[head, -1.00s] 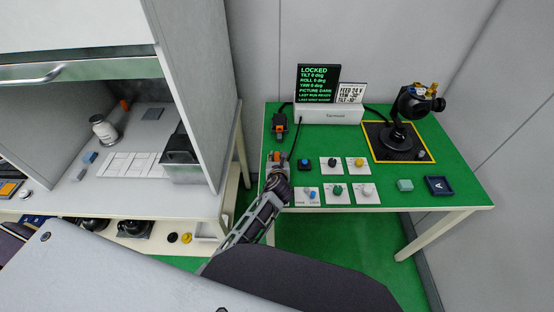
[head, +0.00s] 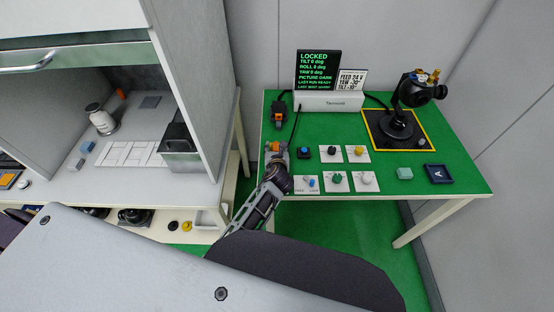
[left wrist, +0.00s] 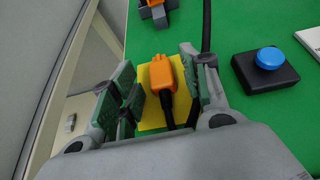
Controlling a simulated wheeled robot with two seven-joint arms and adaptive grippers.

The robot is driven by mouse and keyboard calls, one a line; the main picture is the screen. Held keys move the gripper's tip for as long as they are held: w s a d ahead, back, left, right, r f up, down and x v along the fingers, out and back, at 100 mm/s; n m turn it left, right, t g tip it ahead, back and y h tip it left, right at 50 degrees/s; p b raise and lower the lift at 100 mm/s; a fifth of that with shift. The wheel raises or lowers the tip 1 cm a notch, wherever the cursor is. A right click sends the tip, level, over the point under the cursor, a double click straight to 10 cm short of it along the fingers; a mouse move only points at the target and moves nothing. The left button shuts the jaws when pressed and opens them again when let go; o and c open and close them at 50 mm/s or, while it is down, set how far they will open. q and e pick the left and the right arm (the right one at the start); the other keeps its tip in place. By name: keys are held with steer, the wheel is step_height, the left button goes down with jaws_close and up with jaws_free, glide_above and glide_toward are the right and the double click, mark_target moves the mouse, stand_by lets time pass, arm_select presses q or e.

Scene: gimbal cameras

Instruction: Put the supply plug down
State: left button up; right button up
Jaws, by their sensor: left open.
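The supply plug (left wrist: 161,75) is orange with a black cable. In the left wrist view it lies on a yellow patch (left wrist: 150,112) on the green table, between the fingers of my left gripper (left wrist: 160,85). The fingers are open, with gaps on both sides of the plug. In the head view my left gripper (head: 276,152) is at the table's left edge, and the plug is mostly hidden there by the gripper. My right gripper is not in view.
A black-and-orange socket block (head: 279,114) stands behind the gripper. A blue button on a black box (left wrist: 267,67) is to the right. Several knob panels (head: 337,181), a terminal (head: 329,102) and a gimbal camera (head: 410,95) share the green table (head: 325,135). A grey cabinet wall (head: 205,90) is left.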

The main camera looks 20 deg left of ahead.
arm_select(q)
steer(key=shift+r+p+v, duration=0.1)
steer(key=shift+p+v, duration=0.1)
steer(key=shift+v, duration=2.55)
steer(key=shift+r+p+v, duration=0.15)
steer(key=shift+p+v, duration=0.05)
steer(key=shift+v, duration=2.55)
steer(key=shift+w, duration=0.1)
